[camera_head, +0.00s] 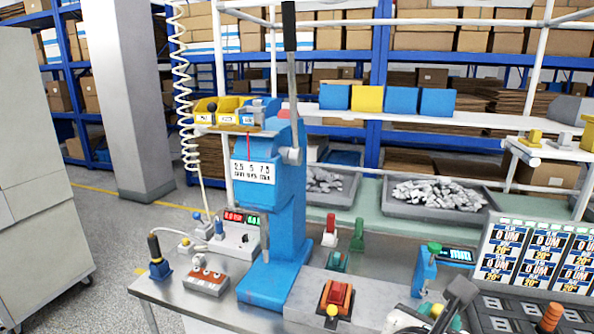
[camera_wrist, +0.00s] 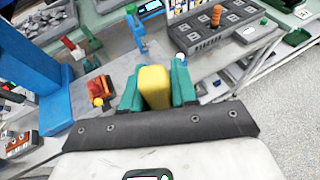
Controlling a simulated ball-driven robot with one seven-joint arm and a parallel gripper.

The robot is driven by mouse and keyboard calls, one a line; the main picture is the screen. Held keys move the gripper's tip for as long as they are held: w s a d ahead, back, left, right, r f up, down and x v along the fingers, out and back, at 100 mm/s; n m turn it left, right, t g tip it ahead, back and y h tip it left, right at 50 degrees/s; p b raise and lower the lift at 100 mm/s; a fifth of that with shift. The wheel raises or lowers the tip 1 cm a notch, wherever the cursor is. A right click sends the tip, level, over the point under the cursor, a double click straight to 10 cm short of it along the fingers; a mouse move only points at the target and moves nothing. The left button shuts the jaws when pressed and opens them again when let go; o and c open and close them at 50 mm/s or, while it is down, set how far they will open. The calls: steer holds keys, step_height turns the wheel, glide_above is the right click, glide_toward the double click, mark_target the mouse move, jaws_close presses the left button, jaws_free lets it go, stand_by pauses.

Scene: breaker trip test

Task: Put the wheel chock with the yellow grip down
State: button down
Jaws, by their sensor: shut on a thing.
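My gripper (camera_wrist: 156,78) has green fingers, which close on both sides of a yellow block, the grip of the wheel chock (camera_wrist: 153,88). The rest of the chock is hidden below the grip and fingers in the wrist view. In the head view my gripper (camera_head: 440,312) is at the lower right, over the front of the bench; the yellow of the grip shows only as a small patch there. I cannot tell whether the chock touches the bench.
A red rocker switch (camera_head: 338,296) on a grey box stands left of my gripper. A blue press (camera_head: 270,200) rises at the bench's middle. A dark slotted rack (camera_wrist: 215,28) stands beyond the gripper. Open floor (camera_wrist: 285,105) lies at the right in the wrist view.

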steer(key=f+n+t+y, duration=0.1)
steer(key=f+n+y, duration=0.1)
steer(key=f, duration=0.6)
steer(key=f+n+t+y, duration=0.1)
steer(key=f+n+y, duration=0.1)
steer(key=f, duration=0.6)
steer(key=w+f+n+t+y, duration=0.1)
steer(key=f+y, duration=0.1)
steer(key=f, duration=0.6)
steer(key=shift+d+f+n, duration=0.2)
steer(key=shift+f+n, duration=0.2)
steer(key=s+f+n+y, duration=0.2)
steer(key=s+f, duration=0.4)
steer(key=f, duration=0.4)
steer(key=shift+s+a+y, duration=0.2)
steer(key=shift+a+y, duration=0.1)
steer(key=shift+a, duration=0.1)
steer(key=shift+f, duration=0.15)
